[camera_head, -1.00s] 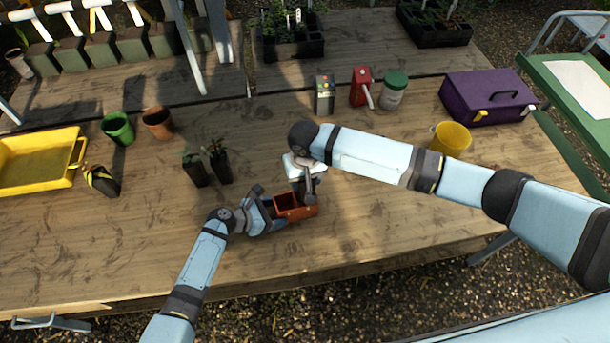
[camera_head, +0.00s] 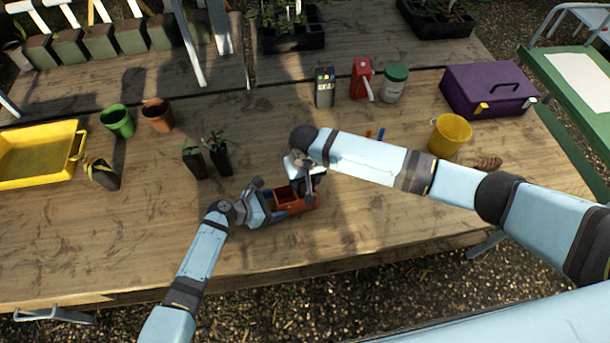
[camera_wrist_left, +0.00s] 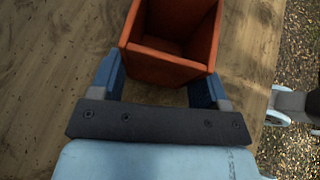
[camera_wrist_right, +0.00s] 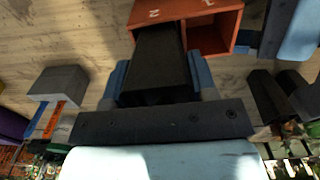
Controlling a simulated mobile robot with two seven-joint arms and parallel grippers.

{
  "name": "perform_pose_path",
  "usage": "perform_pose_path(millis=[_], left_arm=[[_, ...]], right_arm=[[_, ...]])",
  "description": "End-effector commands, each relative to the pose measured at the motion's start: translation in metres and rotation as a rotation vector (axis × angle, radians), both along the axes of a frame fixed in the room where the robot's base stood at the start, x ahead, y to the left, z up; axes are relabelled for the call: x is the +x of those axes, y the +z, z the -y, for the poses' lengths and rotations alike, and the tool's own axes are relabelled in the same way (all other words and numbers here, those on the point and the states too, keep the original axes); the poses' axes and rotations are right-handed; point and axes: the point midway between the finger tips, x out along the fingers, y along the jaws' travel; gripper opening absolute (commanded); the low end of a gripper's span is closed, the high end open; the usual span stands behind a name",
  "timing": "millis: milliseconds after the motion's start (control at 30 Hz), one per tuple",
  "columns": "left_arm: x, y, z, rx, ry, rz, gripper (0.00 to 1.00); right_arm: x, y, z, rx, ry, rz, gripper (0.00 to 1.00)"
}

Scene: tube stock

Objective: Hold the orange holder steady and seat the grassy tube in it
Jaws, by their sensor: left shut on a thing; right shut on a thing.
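The orange holder (camera_head: 288,199) is an open box with compartments, upright on the table; it also shows in the left wrist view (camera_wrist_left: 165,68). My left gripper (camera_head: 277,204) is shut on its near part, one finger along each side. The compartment nearest that gripper looks empty. My right gripper (camera_head: 303,187) is above the holder's right part, shut on a black tube (camera_wrist_right: 160,62). In the right wrist view the tube's far end overlaps a holder compartment beside an empty one. I cannot tell how deep it is. No grass shows on it.
Two dark tubes with seedlings (camera_head: 217,157) stand left of the holder. Green (camera_head: 117,121) and terracotta (camera_head: 157,116) pots and a yellow tray (camera_head: 77,150) are farther left. A yellow bucket (camera_head: 450,135) and purple toolbox (camera_head: 489,92) stand right. The near table is clear.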

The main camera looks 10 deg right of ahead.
Motion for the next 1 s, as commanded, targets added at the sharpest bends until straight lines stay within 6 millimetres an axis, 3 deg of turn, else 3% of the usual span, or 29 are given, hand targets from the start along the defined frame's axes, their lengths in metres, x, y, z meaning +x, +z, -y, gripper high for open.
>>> perform_pose_path(millis=[1000], left_arm=[[0.000, 0.000, 0.000, 0.000, 0.000, 0.000, 0.56]], right_arm=[[0.000, -0.033, 0.000, 0.001, 0.000, 0.001, 0.24]])
